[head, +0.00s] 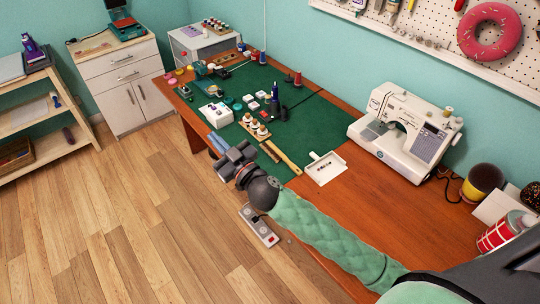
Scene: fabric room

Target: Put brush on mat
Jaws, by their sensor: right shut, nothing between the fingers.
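A brush with a tan wooden handle (284,158) and a dark end lies near the front edge of the table, at the right front part of the green mat (310,125). The mat covers much of the wooden table. My right gripper (228,158) is shut and empty. It appears in front of the table's front edge, to the left of the brush and apart from it. My right arm passes below the brush in the picture. My left gripper is out of view.
A white dustpan (325,167) lies right of the brush. Small bottles in a wooden holder (255,128) and a white box (216,114) stand on the mat. A sewing machine (405,132) stands at the right. Bare wood (375,205) is free in front of it.

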